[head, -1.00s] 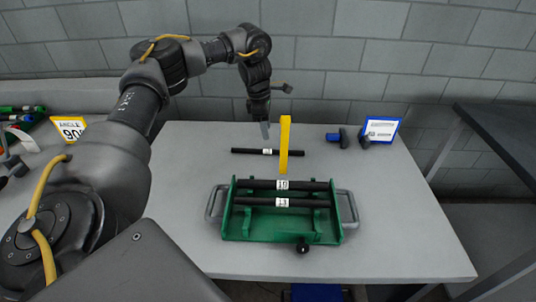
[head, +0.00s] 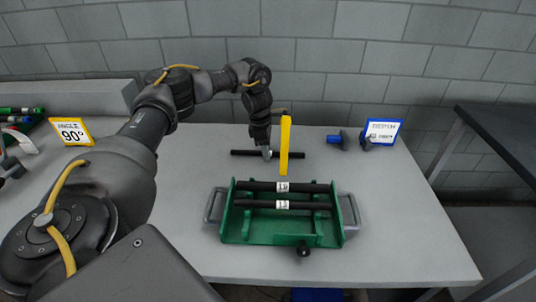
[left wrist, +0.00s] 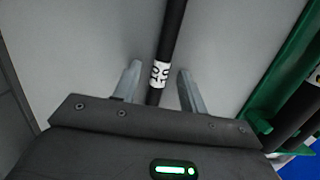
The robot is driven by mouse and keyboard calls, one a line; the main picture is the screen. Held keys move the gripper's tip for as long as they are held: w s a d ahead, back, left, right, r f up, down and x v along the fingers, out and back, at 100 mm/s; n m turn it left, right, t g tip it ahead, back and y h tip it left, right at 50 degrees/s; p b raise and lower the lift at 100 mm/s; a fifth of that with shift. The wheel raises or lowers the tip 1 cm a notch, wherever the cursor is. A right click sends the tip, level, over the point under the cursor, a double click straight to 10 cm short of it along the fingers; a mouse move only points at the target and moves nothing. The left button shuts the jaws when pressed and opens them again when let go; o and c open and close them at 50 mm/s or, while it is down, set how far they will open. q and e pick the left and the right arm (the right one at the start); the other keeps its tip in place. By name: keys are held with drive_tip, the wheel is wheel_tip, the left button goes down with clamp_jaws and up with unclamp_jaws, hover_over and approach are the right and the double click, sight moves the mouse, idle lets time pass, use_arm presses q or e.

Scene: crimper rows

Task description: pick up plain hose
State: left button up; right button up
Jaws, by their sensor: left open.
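A thin black hose (head: 242,153) with a white label lies on the grey table, behind the green rack. In the left wrist view, the hose (left wrist: 172,35) runs between my left gripper's two fingers, with the label (left wrist: 160,72) near the fingertips. My left gripper (head: 267,154) is down at the middle of the hose and open, with a gap on both sides of it. In the head view the gripper covers the hose's middle. Two more black hoses, a rear one (head: 255,186) and a front one (head: 252,203), lie across the rack, each with a white label.
The green rack (head: 262,230) has grey side handles and a black knob. A yellow upright post (head: 285,145) stands close right of my left gripper. A blue-and-black fitting (head: 337,139) and a blue-framed sign (head: 382,130) stand at back right. A yellow-framed 90° sign (head: 72,131) is at left.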

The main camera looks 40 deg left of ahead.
use_arm(q)
clamp_jaws()
drive_tip(key=shift+r, duration=0.1)
